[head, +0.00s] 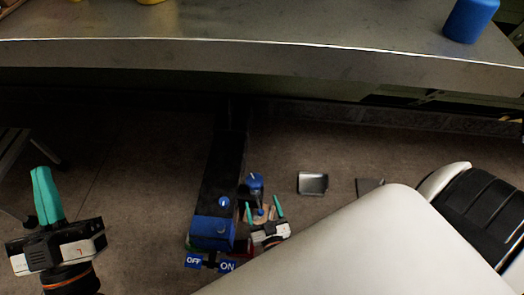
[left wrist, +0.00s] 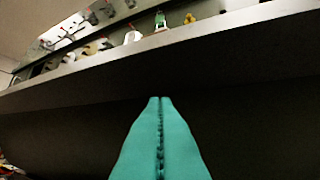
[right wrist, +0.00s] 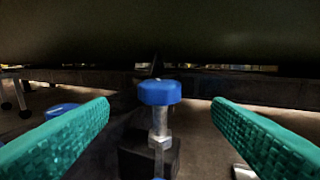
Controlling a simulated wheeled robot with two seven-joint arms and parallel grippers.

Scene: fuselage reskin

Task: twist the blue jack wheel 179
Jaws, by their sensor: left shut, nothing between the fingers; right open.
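The blue jack wheel (right wrist: 160,92) sits on top of an upright silver threaded post on a dark block in the right wrist view. In the head view a blue knob, most likely this wheel (head: 256,180), shows beside the dark beam. My right gripper (head: 263,213) is open; its teal fingers stand left and right of the wheel in the right wrist view, with a gap on both sides. My left gripper (head: 45,190) is shut and empty, far left; its closed teal fingers (left wrist: 160,100) point toward the bench edge in the left wrist view.
A dark beam (head: 228,150) with a blue dial and an OFF/ON label (head: 210,263) stands left of my right gripper. A metal bench (head: 270,45) overhangs behind, with a blue container (head: 470,18) on it. A small tray (head: 312,184) lies on the floor to the right.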

